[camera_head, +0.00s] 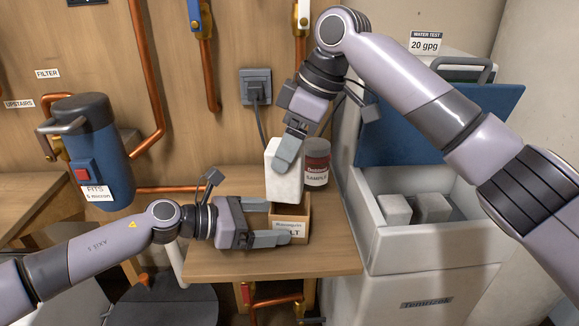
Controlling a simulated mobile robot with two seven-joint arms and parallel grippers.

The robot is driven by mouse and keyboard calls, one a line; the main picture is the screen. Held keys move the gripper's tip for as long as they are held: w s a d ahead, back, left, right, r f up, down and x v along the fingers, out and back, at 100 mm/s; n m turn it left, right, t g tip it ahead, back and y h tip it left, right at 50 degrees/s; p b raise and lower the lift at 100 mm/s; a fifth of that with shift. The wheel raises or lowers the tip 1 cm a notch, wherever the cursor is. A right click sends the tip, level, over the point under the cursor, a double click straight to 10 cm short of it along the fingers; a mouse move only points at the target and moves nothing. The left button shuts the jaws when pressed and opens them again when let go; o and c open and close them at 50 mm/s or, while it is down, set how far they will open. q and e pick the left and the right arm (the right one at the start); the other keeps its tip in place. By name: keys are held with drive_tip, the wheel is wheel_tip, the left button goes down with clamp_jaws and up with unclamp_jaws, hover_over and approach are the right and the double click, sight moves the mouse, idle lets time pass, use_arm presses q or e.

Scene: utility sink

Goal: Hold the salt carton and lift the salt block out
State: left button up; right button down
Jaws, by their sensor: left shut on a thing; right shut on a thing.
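The salt carton (302,226) is a small open brown box with a partly hidden white label, standing on the wooden shelf. My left gripper (287,222) reaches in from the left and is shut on the carton, with one finger along its front side. The white salt block (280,184) stands upright above the carton's opening. My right gripper (286,150) comes from above and is shut on the block's upper part. The block's lower end is close to the carton's rim; I cannot tell whether it is fully clear of it.
A dark jar labelled SAMPLE (317,163) stands just right of the block. The white softener tank (440,245) at right has a raised blue lid (450,125) and holds blocks (396,208). A blue filter housing (100,150) hangs at left. Bare shelf (220,262) lies in front.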

idle(0.3)
use_arm(q)
drive_tip(key=o, duration=0.5)
